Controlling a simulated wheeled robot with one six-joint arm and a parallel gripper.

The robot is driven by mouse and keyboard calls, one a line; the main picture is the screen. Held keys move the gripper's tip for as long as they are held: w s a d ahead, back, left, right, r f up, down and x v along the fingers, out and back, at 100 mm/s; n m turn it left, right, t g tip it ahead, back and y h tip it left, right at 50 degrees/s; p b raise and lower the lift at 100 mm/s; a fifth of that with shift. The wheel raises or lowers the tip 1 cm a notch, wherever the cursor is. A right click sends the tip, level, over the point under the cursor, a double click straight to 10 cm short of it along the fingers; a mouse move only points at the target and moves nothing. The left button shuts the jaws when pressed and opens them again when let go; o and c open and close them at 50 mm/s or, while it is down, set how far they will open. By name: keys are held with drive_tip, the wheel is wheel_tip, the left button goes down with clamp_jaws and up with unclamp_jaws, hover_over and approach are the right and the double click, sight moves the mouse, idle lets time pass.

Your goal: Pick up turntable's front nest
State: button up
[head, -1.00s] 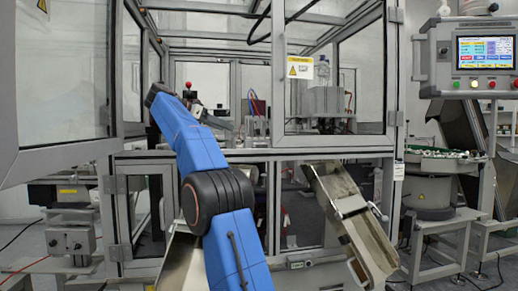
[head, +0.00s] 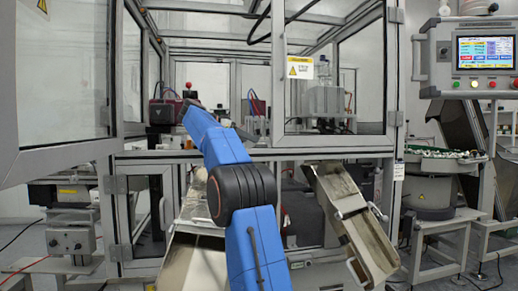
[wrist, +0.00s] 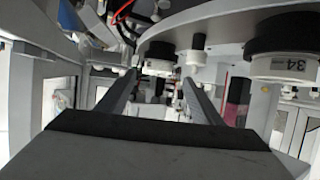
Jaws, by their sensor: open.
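In the wrist view, the grey round turntable (wrist: 215,28) spans the top of the picture. A nest (wrist: 158,66), white with a dark part, sits at its edge, in line with the gap between my fingertips. My gripper (wrist: 160,80) is open, with one finger on each side of that gap. I cannot tell whether the nest is between the fingers or just beyond them. A larger white and black nest marked 34 (wrist: 283,62) is to the right, outside the fingers. In the head view my arm reaches into the cell, and my gripper cannot be made out.
A framed glass door (head: 334,85) stands right of my arm. A tilted metal chute (head: 350,222) is lower right. The cell's crossbar (head: 300,153) runs beneath my forearm. A control panel (head: 484,52) hangs at far right. In the wrist view a grey post (wrist: 22,95) stands left.

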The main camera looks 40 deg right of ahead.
sight(259, 146)
drive_tip(key=x, duration=0.5)
drive_tip(key=c, duration=1.1)
